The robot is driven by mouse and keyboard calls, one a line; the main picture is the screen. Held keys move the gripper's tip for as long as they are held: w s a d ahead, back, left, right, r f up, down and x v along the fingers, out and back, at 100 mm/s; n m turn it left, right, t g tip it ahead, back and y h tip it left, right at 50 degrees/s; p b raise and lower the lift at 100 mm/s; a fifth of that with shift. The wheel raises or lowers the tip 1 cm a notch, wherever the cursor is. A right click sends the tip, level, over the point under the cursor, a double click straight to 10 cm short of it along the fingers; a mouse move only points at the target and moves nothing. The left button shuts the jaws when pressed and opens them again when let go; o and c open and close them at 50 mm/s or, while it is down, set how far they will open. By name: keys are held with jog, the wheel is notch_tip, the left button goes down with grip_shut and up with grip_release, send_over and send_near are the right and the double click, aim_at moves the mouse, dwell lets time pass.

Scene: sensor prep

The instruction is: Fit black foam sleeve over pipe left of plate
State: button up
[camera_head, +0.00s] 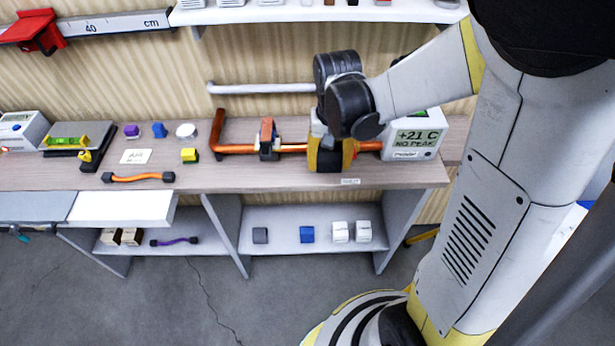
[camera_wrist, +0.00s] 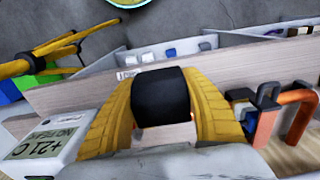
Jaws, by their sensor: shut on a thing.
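My gripper (camera_head: 331,162) is over the right part of the copper-orange pipe (camera_head: 235,149), pointing down at the bench. In the wrist view its yellow fingers (camera_wrist: 160,105) are shut on the black foam sleeve (camera_wrist: 160,92) from both sides. In the head view the sleeve is a dark patch between the fingers, mostly hidden. The pipe runs along the bench and bends at its left end. An upright orange and dark piece (camera_head: 267,139), perhaps the plate, stands across the pipe, left of my gripper. I cannot tell whether the sleeve touches the pipe.
A white display box (camera_head: 412,137) reading +21 C stands close to the right of my gripper. The bench (camera_head: 240,174) is clear in front of the pipe. Small blocks and an orange cable (camera_head: 138,178) lie to the left. A grey rail (camera_head: 262,88) runs along the wall behind.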

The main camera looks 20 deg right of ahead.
aim_at(310, 180)
jog(key=w+a+f, duration=0.1)
jog(key=a, duration=0.1)
jog(key=w+a+f+b, duration=0.1)
jog(key=f, duration=0.1)
jog(key=shift+w+a, duration=0.3)
jog(key=shift+a, duration=0.05)
jog(key=shift+f+b, duration=1.1)
jog(key=shift+f, duration=0.75)
jog(key=shift+f, duration=0.25)
jog(key=o, duration=0.9)
jog(key=shift+r, duration=0.1)
jog(key=shift+c, duration=0.2)
jog(key=shift+r, duration=0.1)
